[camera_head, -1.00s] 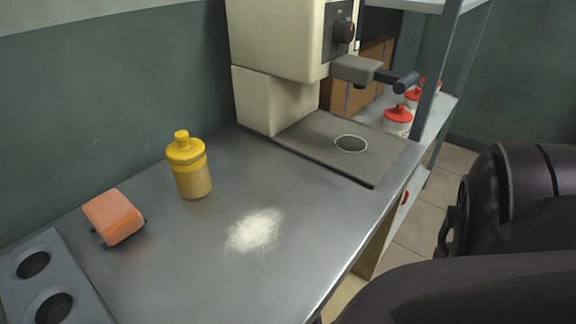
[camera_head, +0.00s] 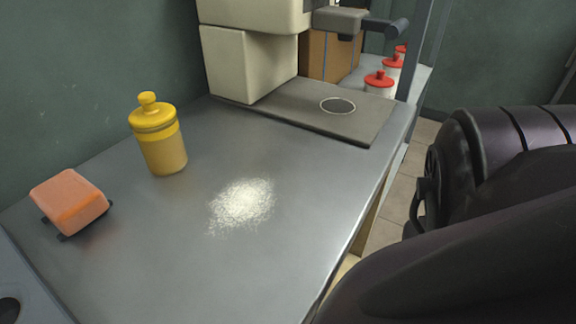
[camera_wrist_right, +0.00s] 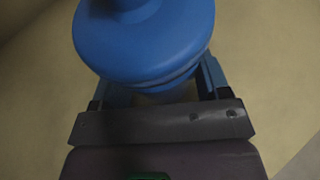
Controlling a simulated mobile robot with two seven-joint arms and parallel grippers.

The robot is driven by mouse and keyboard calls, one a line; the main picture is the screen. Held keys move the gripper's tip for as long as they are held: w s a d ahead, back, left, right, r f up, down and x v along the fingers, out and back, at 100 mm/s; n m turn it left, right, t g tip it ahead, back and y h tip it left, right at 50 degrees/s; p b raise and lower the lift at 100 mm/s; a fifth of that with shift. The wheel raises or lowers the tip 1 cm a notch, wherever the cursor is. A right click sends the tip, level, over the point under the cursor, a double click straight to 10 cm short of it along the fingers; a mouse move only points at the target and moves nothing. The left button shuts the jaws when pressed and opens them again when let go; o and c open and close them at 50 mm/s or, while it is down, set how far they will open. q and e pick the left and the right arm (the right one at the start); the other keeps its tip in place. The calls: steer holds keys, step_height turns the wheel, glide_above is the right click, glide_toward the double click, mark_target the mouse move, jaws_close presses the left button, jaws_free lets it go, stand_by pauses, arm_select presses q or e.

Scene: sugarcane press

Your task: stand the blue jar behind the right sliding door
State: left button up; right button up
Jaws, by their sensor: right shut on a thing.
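The blue jar (camera_wrist_right: 143,45) fills the top middle of the right wrist view, its round lid and knob facing the camera. My right gripper (camera_wrist_right: 160,92) is shut on the jar, with a finger on either side of it below the lid. The jar's lower body is hidden under the lid. The surface around it is plain and yellowish. In the head view my right arm covers the lower right, and its gripper and the jar are out of view. I see no sliding door that I can make out. My left gripper is not in view.
The steel counter (camera_head: 150,255) holds a yellow jar (camera_head: 160,140), an orange sponge (camera_head: 69,201) and a patch of white powder (camera_head: 242,203). A cream machine (camera_head: 245,62) stands at the back. Red-lidded jars (camera_head: 379,82) sit on a shelf behind it. The counter's front middle is clear.

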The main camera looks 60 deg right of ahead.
steer(key=shift+f, duration=0.1)
steer(key=o, duration=1.1)
steer(key=shift+c, duration=0.2)
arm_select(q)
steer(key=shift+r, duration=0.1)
arm_select(e)
steer(key=shift+r, duration=0.2)
